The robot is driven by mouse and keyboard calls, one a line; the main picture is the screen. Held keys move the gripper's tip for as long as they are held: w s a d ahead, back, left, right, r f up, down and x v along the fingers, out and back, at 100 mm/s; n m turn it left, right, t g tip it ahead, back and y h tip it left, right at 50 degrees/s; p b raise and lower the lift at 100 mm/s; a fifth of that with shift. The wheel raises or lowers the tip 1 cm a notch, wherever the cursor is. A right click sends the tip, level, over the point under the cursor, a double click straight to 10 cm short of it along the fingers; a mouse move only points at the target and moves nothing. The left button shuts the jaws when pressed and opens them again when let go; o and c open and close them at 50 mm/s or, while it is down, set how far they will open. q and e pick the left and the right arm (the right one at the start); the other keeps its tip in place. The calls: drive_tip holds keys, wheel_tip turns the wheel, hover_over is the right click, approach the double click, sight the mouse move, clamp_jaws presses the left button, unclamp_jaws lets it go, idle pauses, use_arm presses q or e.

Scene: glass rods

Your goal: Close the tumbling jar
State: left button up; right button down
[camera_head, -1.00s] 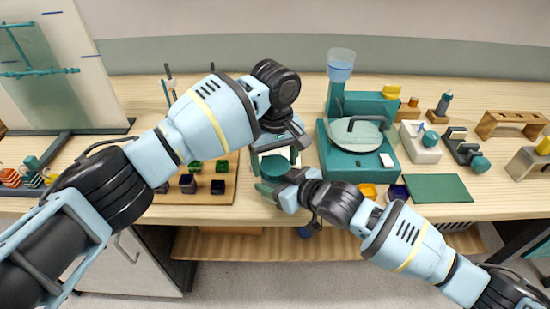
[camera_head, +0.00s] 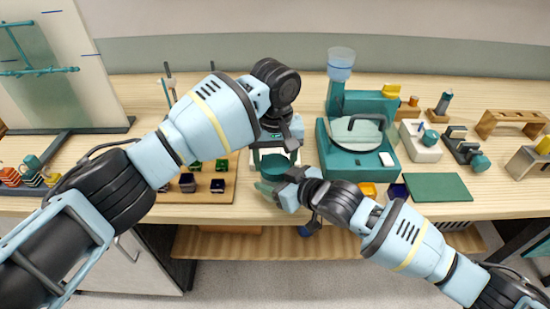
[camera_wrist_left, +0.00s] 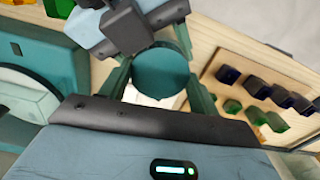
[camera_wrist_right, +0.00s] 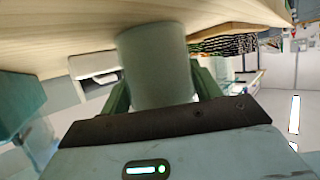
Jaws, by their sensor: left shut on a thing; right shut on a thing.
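The lid, a round teal disc (camera_head: 276,162), is seated between the two fingers of my left gripper (camera_head: 275,160), which is shut on it above the front edge of the bench. The same disc fills the middle of the left wrist view (camera_wrist_left: 162,73). My right gripper (camera_head: 272,187) is just below and in front, shut on the jar, a grey-green cylinder (camera_wrist_right: 155,65) in the right wrist view. The jar is mostly hidden in the head view by the grippers and disc. I cannot tell whether lid and jar touch.
A wooden board (camera_head: 222,192) with several dark and green blocks lies to the left. A teal machine with a round pale lid (camera_head: 357,133) stands to the right. A dark green mat (camera_head: 437,187) lies farther right, near the front edge.

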use_arm(q)
drive_tip(key=o, duration=1.1)
drive_tip(key=shift+r, duration=0.1)
drive_tip(key=shift+r, duration=2.2)
drive_tip(key=shift+c, duration=1.1)
drive_tip(key=shift+r, duration=0.4)
drive_tip(key=shift+c, duration=0.2)
drive_tip(key=shift+r+m, duration=0.6)
drive_tip(key=shift+r, duration=0.75)
